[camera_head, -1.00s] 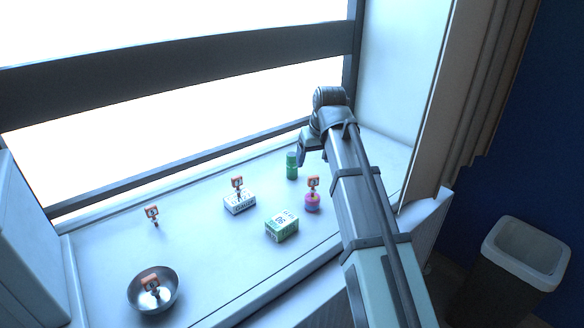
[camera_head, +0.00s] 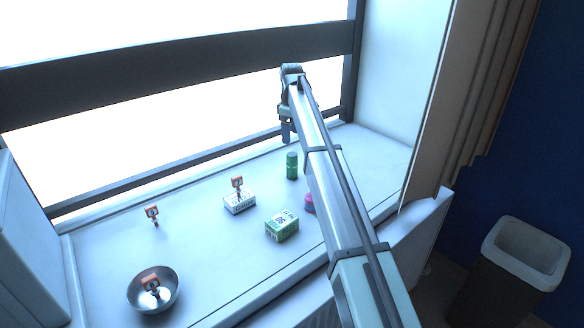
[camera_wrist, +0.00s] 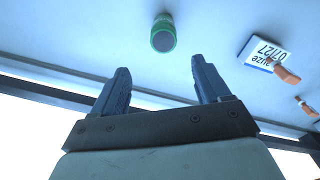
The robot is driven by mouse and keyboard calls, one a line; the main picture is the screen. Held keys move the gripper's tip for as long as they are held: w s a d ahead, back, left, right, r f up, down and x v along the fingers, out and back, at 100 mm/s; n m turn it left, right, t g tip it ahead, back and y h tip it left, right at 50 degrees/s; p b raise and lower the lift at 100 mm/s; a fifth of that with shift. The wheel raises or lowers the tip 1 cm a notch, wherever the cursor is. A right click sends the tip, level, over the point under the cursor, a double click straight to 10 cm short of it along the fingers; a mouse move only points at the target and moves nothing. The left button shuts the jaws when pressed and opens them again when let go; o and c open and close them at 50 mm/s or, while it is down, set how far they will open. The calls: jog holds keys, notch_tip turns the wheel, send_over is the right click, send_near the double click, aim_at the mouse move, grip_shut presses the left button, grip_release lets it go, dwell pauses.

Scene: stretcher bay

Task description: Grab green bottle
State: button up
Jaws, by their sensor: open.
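The green bottle (camera_head: 292,165) stands upright on the white sill in the head view, near the window side. My gripper (camera_head: 287,132) is above and behind it, close to the window frame, with its fingers pointing down. In the wrist view the green bottle (camera_wrist: 163,33) is seen from above, with its round dark top, ahead of the fingers and roughly between their lines. My gripper (camera_wrist: 160,85) is open and empty there, its two blue-grey fingers apart. The bottle is not touched by the fingers.
A white box (camera_head: 239,204) with an orange-headed item at it and a green-white box (camera_head: 282,226) stand left of the bottle. A pink-purple item (camera_head: 309,204) is partly hidden by my arm. A metal bowl (camera_head: 153,290) and another orange-headed item (camera_head: 152,213) are farther left.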

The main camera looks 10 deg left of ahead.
aim_at(291, 165)
jog(key=n, duration=0.2)
jog(key=shift+s+d+n, duration=0.15)
jog(key=shift+s+n, duration=0.2)
jog(key=shift+n, duration=0.95)
notch_tip(291, 165, down, 14)
jog(key=shift+r, duration=0.1)
jog(key=c, duration=1.2)
